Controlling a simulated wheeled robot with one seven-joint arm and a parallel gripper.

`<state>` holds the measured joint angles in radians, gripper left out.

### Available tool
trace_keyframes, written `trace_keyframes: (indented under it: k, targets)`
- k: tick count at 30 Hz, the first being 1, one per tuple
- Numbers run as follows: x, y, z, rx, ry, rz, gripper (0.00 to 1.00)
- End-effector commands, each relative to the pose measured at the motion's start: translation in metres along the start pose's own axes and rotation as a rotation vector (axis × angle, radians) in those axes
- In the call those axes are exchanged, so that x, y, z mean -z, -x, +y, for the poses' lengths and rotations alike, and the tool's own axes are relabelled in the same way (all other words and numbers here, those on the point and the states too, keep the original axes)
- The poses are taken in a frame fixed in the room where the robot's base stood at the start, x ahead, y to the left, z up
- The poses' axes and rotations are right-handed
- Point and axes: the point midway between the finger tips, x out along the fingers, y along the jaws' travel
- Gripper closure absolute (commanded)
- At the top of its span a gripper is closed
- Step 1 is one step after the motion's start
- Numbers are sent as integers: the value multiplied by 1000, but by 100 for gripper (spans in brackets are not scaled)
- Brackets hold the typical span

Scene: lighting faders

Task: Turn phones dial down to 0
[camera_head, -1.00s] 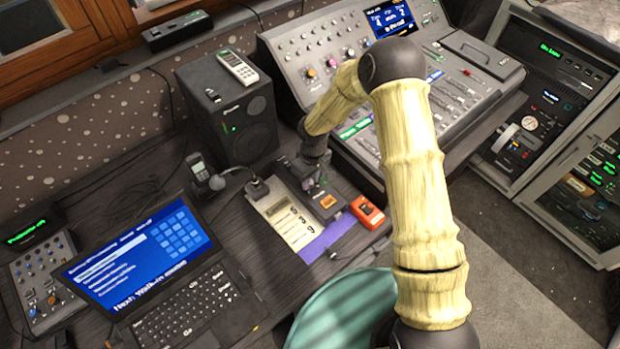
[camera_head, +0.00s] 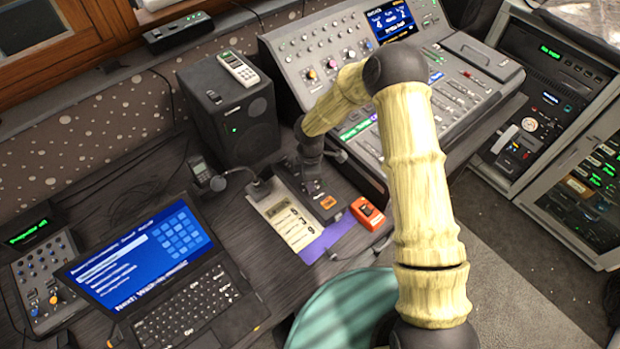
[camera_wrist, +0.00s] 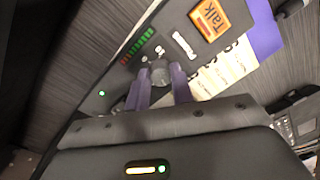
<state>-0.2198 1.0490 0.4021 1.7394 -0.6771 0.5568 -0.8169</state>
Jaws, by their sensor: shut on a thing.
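A dark intercom box with an orange Talk button (camera_wrist: 211,18) and a row of green-to-red level lights (camera_wrist: 140,45) fills the upper part of the wrist view. The same box (camera_head: 327,213) sits on the desk in the head view, under my wrist. A small round dark dial (camera_wrist: 160,72) stands on its panel. My gripper (camera_wrist: 161,80) has one purple-grey finger on each side of this dial and is shut on it. In the head view my gripper (camera_head: 312,186) is low over the box and hides the dial. The dial's marking and setting cannot be read.
A gooseneck microphone (camera_head: 240,172) and a black speaker (camera_head: 235,115) stand left of and behind my gripper. An orange-red device (camera_head: 367,212) lies right of the box. The lighting console (camera_head: 450,105) is close on the right. A laptop (camera_head: 170,270) is at front left.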

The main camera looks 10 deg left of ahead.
Motion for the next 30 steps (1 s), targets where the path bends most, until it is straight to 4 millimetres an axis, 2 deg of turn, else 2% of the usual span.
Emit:
trace_keyframes:
  k: [30]
  targets:
    - [1, 3, 2, -7, 926, -56, 100]
